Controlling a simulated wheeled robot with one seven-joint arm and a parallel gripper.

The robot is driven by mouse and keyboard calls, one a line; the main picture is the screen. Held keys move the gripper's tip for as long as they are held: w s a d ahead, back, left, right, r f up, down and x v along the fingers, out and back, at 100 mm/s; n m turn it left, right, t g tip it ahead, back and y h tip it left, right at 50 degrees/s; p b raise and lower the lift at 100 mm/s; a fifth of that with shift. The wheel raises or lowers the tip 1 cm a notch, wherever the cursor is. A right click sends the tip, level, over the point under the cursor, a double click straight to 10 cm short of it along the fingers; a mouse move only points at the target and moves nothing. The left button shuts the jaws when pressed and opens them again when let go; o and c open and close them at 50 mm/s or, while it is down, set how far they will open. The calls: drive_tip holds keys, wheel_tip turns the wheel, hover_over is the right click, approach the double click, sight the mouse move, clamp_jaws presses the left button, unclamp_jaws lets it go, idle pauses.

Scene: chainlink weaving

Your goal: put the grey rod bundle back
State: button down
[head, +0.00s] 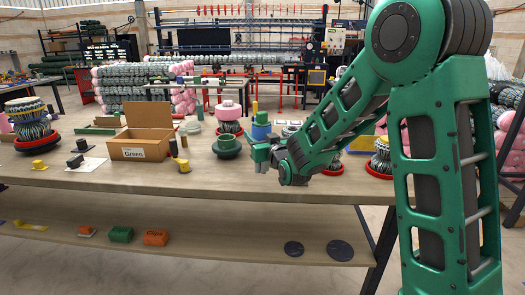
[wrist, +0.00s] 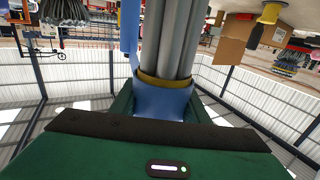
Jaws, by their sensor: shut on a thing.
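In the wrist view, my gripper (wrist: 162,106) is shut on the grey rod bundle (wrist: 169,40). Green jaw parts show on both sides of its blue sleeve (wrist: 163,99), which has a yellow band above it in the picture. The grey rods run from the sleeve to the top edge of this view, where their far ends are cut off. In the head view, my gripper (head: 264,155) is over the front part of the workbench (head: 215,183). A blue cylinder (head: 261,129) shows just behind the gripper.
A cardboard box (head: 140,144) labelled "Green" stands left of the gripper. Between them are a yellow-and-black item (head: 179,158) and a dark green dish (head: 227,147) near a pink-topped spool (head: 229,112). Red-based spools stand at both sides. The bench front centre is mostly clear.

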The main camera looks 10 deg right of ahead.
drive_tip(key=f, duration=0.1)
drive_tip(key=d+f, duration=0.1)
drive_tip(key=f, duration=0.3)
drive_tip(key=shift+w+d, duration=0.35)
drive_tip(key=shift+w, duration=0.05)
drive_tip(key=c, duration=1)
unclamp_jaws()
drive_tip(key=shift+f, duration=0.15)
drive_tip(key=shift+s, duration=0.1)
